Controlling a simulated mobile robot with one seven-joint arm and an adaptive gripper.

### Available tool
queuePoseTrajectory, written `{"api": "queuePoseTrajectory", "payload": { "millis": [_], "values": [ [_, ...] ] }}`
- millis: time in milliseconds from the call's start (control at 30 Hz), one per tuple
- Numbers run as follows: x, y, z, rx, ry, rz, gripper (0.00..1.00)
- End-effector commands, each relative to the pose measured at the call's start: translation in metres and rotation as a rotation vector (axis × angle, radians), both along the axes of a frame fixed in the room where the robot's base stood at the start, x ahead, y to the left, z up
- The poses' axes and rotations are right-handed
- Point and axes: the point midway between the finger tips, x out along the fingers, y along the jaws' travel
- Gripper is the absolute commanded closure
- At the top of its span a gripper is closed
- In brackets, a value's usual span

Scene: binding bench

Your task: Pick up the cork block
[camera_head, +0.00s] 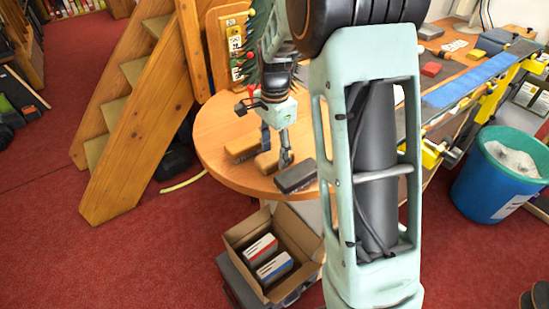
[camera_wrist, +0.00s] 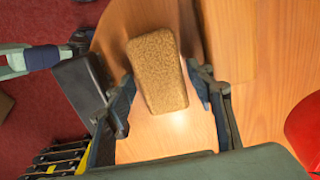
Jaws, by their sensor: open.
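The cork block (camera_wrist: 157,70) is a speckled brown block with rounded edges, lying on the round wooden table (camera_head: 218,120). In the wrist view my gripper (camera_wrist: 163,80) is open, with one finger on each side of the block's nearer part. Small gaps seem to show; I cannot tell whether either finger touches it. In the head view the cork block (camera_head: 266,163) is a small tan block at the fingers of my gripper (camera_head: 276,152), partly hidden by them.
A dark block (camera_head: 296,176) lies close on one side of the cork, also in the wrist view (camera_wrist: 80,88). A wooden block (camera_wrist: 228,40) lies on the other side. A red object (camera_wrist: 306,120) stands at the wrist view's right. An open carton (camera_head: 240,232) is below the table.

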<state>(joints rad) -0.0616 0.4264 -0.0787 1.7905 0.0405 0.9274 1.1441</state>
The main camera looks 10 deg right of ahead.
Motion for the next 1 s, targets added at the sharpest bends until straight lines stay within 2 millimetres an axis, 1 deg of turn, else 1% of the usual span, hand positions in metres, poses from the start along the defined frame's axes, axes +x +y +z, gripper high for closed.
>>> {"api": "queuePoseTrajectory", "payload": {
  "millis": [33,100,367,700,1000],
  "values": [
    [-0.0003,0.0002,-0.0064,0.0,0.002,0.0,0.51],
    [0.0,0.0003,-0.012,0.0,0.001,0.001,0.51],
    [0.0002,0.0004,-0.0146,0.0,-0.001,0.001,0.51],
    [0.0005,0.0004,-0.0141,-0.001,-0.001,0.001,0.87],
    [0.0006,0.0004,-0.0112,0.0,-0.002,0.001,0.88]
  ]
}}
